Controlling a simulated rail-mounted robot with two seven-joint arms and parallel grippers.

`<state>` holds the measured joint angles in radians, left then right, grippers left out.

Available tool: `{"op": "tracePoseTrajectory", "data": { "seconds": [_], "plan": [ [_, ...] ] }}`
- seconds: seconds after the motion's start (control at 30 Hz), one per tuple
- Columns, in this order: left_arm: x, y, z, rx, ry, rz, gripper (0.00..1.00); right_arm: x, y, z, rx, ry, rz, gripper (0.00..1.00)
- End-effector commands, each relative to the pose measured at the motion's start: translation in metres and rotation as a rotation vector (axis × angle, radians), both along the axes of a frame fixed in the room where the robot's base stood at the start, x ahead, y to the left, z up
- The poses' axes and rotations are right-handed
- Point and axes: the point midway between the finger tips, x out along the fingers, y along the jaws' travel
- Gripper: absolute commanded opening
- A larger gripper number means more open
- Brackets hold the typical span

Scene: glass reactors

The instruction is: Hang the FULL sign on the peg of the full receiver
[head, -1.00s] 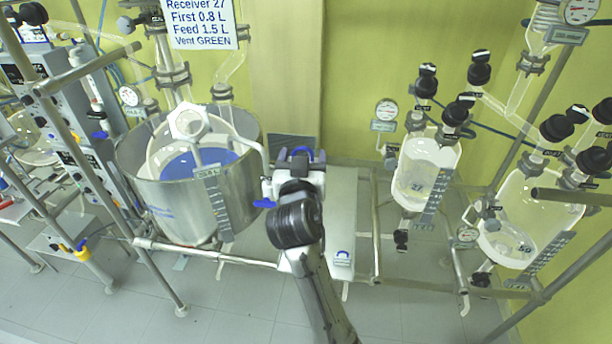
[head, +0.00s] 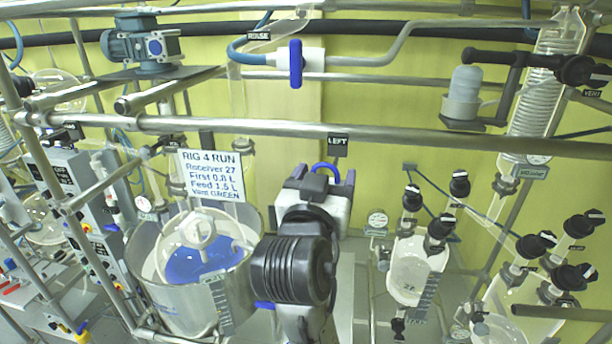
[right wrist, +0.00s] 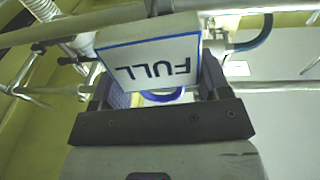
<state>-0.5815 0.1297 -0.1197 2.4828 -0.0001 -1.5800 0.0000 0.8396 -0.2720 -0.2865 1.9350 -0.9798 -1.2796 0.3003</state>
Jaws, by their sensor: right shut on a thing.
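My right gripper (head: 325,182) is shut on the FULL sign, a white plate with a blue border. In the right wrist view the FULL sign (right wrist: 155,62) appears upside down between the fingers, with its blue loop (right wrist: 165,97) close to the palm. In the head view the blue loop shows above the gripper, and the arm hides most of the sign. Two glass receivers stand at the right: a smaller one (head: 411,268) and a larger one (head: 500,325), cut off by the bottom edge. I cannot make out their pegs. My left gripper is out of view.
A horizontal steel rail (head: 420,141) with a LEFT tag (head: 338,141) crosses behind the gripper. Valves with black knobs (head: 440,228) crowd the receivers' tops.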

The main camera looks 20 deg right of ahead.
Motion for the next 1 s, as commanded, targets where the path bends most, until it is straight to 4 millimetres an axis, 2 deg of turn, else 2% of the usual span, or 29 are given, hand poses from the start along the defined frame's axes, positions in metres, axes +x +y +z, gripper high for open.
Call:
{"op": "tracePoseTrajectory", "data": {
  "seconds": [0.1,0.2,1.0],
  "plan": [
    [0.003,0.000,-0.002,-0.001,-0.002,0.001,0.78,-0.003,-0.009,-0.016,-0.012,-0.012,-0.068,0.46],
    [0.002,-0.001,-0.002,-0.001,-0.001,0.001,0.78,-0.003,-0.012,-0.021,-0.017,-0.025,-0.095,0.46],
    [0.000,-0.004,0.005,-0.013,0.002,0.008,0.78,0.026,-0.025,-0.022,-0.027,-0.041,-0.103,0.46]
  ]
}}
